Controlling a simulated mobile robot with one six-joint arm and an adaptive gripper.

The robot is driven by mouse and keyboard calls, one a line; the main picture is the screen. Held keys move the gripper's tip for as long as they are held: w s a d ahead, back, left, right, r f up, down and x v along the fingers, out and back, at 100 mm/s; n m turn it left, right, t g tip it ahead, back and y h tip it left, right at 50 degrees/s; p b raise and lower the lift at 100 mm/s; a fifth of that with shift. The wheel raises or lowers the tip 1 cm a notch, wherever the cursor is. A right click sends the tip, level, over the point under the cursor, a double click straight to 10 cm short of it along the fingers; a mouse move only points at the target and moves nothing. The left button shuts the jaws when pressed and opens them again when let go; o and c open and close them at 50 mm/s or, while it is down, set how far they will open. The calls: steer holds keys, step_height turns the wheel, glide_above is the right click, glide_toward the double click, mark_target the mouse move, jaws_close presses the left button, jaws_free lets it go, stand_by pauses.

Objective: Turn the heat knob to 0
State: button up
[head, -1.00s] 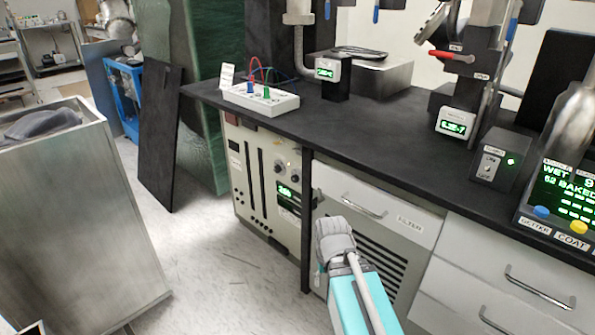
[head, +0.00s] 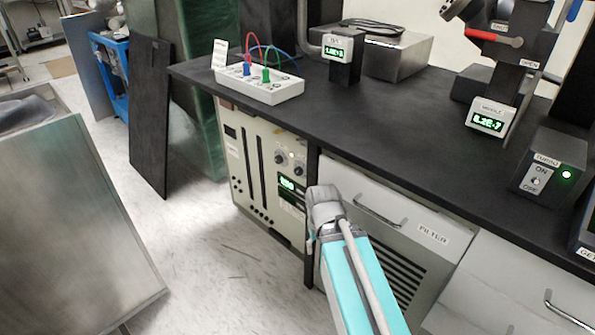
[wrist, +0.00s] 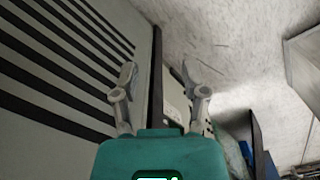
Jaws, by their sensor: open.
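Two round knobs sit on the cream front panel (head: 264,190) below the bench: an upper left knob (head: 281,157) and a lower right knob (head: 298,168). Their labels are too small to read, so I cannot tell which is the heat knob. A green display (head: 287,184) lies below them. My gripper (wrist: 157,74) shows in the wrist view with its two grey fingers spread and nothing between them. It is apart from the knobs. In the head view my arm's grey and teal end is low and right of the panel; the fingers are not clear there.
A dark bench leg (head: 312,215) stands between the panel and the FILTER cabinet (head: 390,220), which has a drawer handle and vents. A white box with plugged cables (head: 262,90) is on the bench. A metal bin (head: 75,220) stands left. The floor (head: 210,255) between is clear.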

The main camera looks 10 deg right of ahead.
steer(key=o, duration=0.3)
steer(key=shift+w, duration=0.1)
steer(key=shift+o, duration=0.2)
steer(key=w+a+f+m+t+h+b, duration=0.15)
steer(key=w+m+t+h+b, duration=0.35)
steer(key=w+h+b, duration=0.55)
steer(key=w+a+r+m+t+h+b, duration=0.3)
steer(key=w+a+r+m+t+h, duration=0.1)
steer(key=w+a, duration=0.6)
step_height(320, 180, up, 2)
steer(key=shift+a+r+t, duration=0.1)
steer(key=shift+a+t, duration=0.5)
steer(key=shift+t, duration=0.2)
steer(key=shift+d, duration=0.1)
